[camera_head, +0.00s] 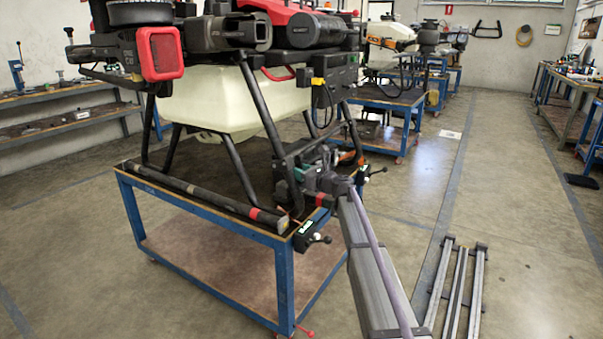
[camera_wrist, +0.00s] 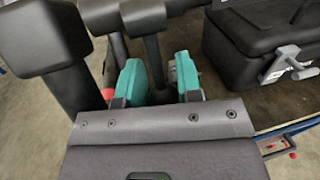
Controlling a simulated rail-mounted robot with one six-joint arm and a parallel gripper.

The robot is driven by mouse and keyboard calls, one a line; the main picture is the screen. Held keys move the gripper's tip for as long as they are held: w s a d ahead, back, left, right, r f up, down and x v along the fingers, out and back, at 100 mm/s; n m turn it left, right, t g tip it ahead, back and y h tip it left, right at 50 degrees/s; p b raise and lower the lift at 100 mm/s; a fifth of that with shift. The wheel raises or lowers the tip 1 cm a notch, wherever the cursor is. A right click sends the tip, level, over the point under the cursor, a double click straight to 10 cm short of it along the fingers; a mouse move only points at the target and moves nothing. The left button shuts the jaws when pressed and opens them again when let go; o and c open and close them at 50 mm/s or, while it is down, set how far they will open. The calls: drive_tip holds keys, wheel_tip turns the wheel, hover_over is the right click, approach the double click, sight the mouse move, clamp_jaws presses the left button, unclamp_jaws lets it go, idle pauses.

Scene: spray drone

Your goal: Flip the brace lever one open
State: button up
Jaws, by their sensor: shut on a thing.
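The spray drone (camera_head: 235,95) stands on black legs on a blue-framed table. My gripper (camera_head: 293,176) is at its near right leg, low beside the black struts. In the wrist view my gripper (camera_wrist: 158,75) has two teal fingers on either side of a slim black bar (camera_wrist: 154,62), which looks like the brace lever. The gripper is shut on it. The bar runs up to a thicker black joint (camera_wrist: 143,17). In the head view the lever cannot be told apart from the struts and gripper.
A thick black leg tube (camera_wrist: 50,45) is close on the left. Grey rails (camera_head: 455,285) lie on the floor at right.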

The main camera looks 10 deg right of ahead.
clamp_jaws()
drive_tip(key=shift+r+p, duration=0.15)
drive_tip(key=shift+p, duration=0.15)
drive_tip(key=p, duration=0.2)
drive_tip(key=r+g+h+p, duration=0.1)
drive_tip(key=shift+s+d+g+p, duration=0.3)
drive_tip(key=shift+s+d+p, duration=0.05)
drive_tip(key=shift+d, duration=0.05)
drive_tip(key=shift+s+d+r+n+g+h+p, duration=0.45)
drive_tip(key=shift+g+h+p, duration=1)
drive_tip(key=shift+p, duration=1.25)
drive_tip(key=shift+s+d+r+n+g+h+p, duration=0.2)
drive_tip(key=shift+d+r+g+h+p, duration=0.3)
drive_tip(key=shift+g+h+p, duration=1.55)
drive_tip(key=shift+s+d+r+n+g+h+p, duration=0.4)
drive_tip(key=shift+h+p, duration=0.6)
drive_tip(key=shift+p, duration=2.3)
drive_tip(key=shift+r, duration=0.2)
